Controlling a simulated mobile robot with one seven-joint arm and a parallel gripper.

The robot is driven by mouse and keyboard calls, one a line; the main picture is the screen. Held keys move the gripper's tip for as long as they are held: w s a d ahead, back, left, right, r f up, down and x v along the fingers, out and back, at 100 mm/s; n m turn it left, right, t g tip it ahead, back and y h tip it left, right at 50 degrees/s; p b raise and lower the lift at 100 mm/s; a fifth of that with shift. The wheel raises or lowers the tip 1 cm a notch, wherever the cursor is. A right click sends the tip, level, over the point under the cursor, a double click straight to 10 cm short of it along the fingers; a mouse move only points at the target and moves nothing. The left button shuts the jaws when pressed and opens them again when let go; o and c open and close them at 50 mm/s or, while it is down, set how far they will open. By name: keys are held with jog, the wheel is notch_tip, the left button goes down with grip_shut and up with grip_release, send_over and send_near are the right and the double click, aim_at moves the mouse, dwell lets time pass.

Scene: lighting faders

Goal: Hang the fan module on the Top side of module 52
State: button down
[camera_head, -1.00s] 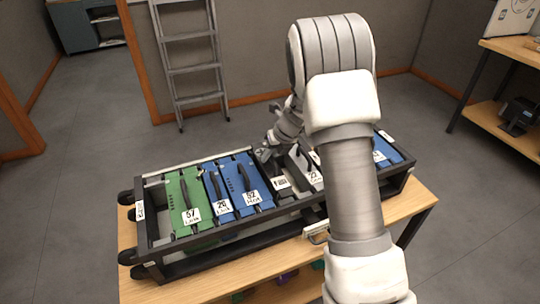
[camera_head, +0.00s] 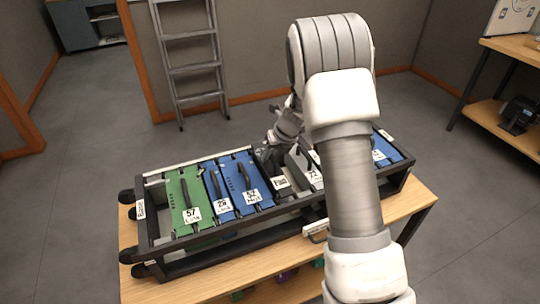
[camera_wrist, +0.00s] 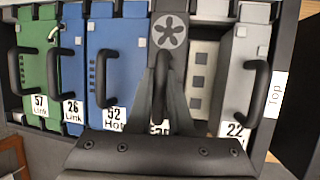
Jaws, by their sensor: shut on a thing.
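In the head view the fan module (camera_head: 281,184) is partly hidden by my arm, and my gripper (camera_head: 268,150) is hard to make out. The blue module 52 (camera_wrist: 122,62) is directly left of the fan module; it also shows in the head view (camera_head: 240,178). I cannot tell whether the two touch.
Blue module 26 (camera_wrist: 72,75) and green module 57 (camera_wrist: 38,70) are farther left. Right of the fan module is a light strip with grey squares (camera_wrist: 198,80), then grey module 22 (camera_wrist: 240,75). A "Top" label (camera_wrist: 277,95) marks the right frame edge. The black rack sits on a wooden table (camera_head: 405,215).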

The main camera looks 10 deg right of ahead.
jog(key=shift+f+b, duration=0.7)
jog(key=shift+f, duration=0.4)
jog(key=c, duration=0.8)
grip_release()
jog(key=shift+c, duration=0.2)
jog(key=shift+o, duration=0.4)
jog(key=shift+s+f, duration=0.1)
jog(key=w+a+r+p+v, duration=0.1)
jog(key=p+v, duration=1)
jog(key=v, duration=1.2)
jog(key=shift+w+a+r+p, duration=0.25)
jog(key=shift+w+r+p, duration=0.15)
jog(key=shift+w+r, duration=0.15)
